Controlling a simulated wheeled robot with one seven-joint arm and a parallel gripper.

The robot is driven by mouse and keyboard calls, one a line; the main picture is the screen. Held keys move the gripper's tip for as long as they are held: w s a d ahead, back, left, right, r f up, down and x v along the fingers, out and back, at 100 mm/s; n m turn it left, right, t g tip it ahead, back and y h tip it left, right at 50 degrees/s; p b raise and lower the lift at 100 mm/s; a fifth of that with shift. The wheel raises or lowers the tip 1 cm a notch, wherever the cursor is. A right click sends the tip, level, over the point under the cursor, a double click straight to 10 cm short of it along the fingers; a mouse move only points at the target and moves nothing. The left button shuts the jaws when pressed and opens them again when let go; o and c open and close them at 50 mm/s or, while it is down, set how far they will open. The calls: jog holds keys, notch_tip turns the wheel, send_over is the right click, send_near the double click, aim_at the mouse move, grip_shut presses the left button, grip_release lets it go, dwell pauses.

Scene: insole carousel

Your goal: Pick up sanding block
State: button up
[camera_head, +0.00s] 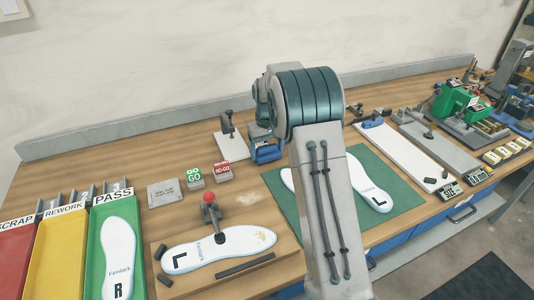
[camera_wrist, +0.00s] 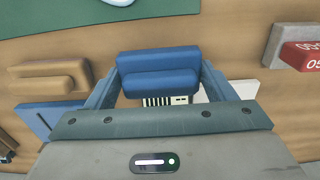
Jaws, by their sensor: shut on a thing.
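The sanding block, which I take to be the blue block with a raised ridge (camera_wrist: 158,82), sits between the two fingers of my gripper (camera_wrist: 160,72) in the wrist view. The fingers touch it at both ends, and my gripper is shut on it. My arm hides most of the gripper there. I cannot tell whether the block is clear of the wooden bench.
The red NO-GO box (camera_head: 222,170) and green GO box (camera_head: 194,176) stand left of my arm. A green mat (camera_head: 408,190) with a white insole lies right. A tan grooved block (camera_wrist: 50,78) lies beside the gripper. A white board (camera_head: 231,145) with a clamp stands close left.

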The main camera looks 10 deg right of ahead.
aim_at(267, 146)
notch_tip(267, 146, up, 3)
jog(key=shift+r, duration=0.1)
jog(key=s+d+r+b, duration=0.1)
jog(key=s+d+r, duration=0.5)
jog(key=d, duration=0.3)
jog(key=shift+s+r, duration=0.2)
jog(key=shift+s, duration=0.45)
jog(key=shift+o, duration=0.9)
